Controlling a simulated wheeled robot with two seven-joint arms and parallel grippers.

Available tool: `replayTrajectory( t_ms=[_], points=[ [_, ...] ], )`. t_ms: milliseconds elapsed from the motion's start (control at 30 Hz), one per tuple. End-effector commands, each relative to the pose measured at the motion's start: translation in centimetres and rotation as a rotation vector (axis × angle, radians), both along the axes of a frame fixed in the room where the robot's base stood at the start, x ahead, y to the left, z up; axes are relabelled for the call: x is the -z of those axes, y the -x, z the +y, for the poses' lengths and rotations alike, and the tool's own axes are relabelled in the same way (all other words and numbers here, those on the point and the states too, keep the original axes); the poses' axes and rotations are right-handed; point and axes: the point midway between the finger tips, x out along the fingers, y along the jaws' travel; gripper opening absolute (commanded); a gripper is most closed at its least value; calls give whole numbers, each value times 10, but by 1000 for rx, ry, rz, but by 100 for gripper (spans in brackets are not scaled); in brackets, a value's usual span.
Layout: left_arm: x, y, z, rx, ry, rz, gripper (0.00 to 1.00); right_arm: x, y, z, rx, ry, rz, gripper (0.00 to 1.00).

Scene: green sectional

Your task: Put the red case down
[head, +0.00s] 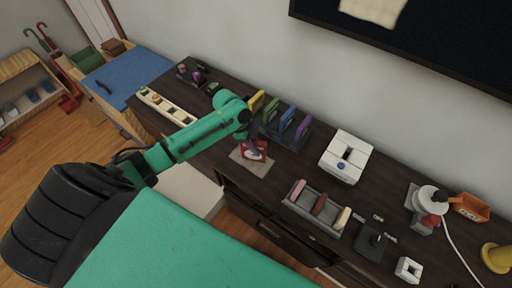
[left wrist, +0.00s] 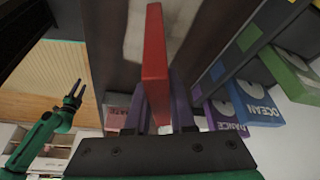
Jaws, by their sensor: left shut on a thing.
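The red case (head: 258,146) is in my left gripper (head: 250,148), just above or on a beige mat (head: 243,162) at the front of the dark sideboard. I cannot tell whether it touches the mat. In the left wrist view the red case (left wrist: 154,65) stands edge-on between the purple fingers of my left gripper (left wrist: 158,100), which are shut on it. My right gripper (left wrist: 75,92) shows small at the left of that view, its fingers apart and empty.
A rack (head: 292,138) with yellow, green, blue and purple cases stands just behind the red case. A cream slotted tray (head: 167,106) is to the left. A grey tray (head: 316,208) with blocks and a white box (head: 345,157) are to the right.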

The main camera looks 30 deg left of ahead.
Motion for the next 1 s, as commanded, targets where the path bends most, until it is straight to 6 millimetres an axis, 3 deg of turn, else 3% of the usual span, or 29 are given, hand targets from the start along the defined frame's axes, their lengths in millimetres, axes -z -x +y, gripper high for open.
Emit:
replayTrajectory(
  t_ms=[100, 367, 400, 467, 833, 1000],
  points=[
    [10, 0, 0, 0, 1, -1, 0, -1, 1, -2, -1, 2, 1, 50],
    [13, 0, 0, 0, 0, -1, 0, 1, 2, -4, -1, 5, 3, 50],
    [12, 0, 0, 0, 0, -1, 34, 1, 2, -4, -1, 5, 3, 50],
    [12, 0, 0, 0, 0, -1, 52, 0, 2, -4, 0, 6, 4, 50],
    [6, 0, 2, 0, -1, -3, 52, 0, 4, -4, 0, 7, 7, 50],
    [-25, 3, 15, 1, -3, -5, 52, 2, 4, -4, 1, 7, 8, 50]
  ],
)
